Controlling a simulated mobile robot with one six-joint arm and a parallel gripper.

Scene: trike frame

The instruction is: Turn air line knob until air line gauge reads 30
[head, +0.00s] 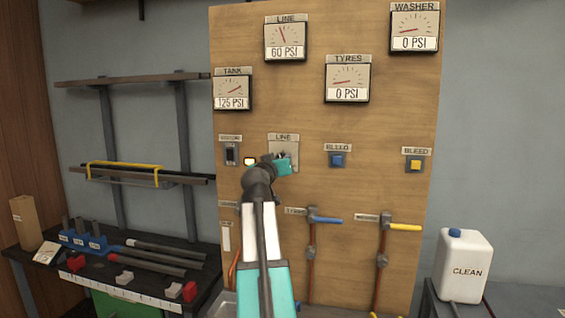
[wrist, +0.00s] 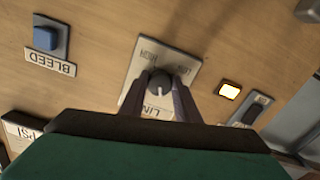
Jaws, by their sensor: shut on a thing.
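The LINE gauge (head: 285,38) at the top of the wooden board reads 60 PSI. The line knob (wrist: 159,84) is a grey round knob on a pale plate (head: 294,158) labelled LINE, in the middle of the board. My gripper (wrist: 160,90) is shut on this knob, with one dark finger on each side of it. In the head view my gripper (head: 284,165) covers most of the knob. In the wrist view the plate (wrist: 185,62) shows upside down and tilted, its lettering partly hidden by the fingers.
Other gauges are TANK (head: 232,90) at 125 PSI, TYRES (head: 347,80) at 0 PSI and WASHER (head: 414,27) at 0 PSI. A blue button (head: 337,160), a yellow button (head: 415,165), a lit lamp (head: 250,161) and a dark switch (head: 231,154) flank the knob. Valve handles sit below.

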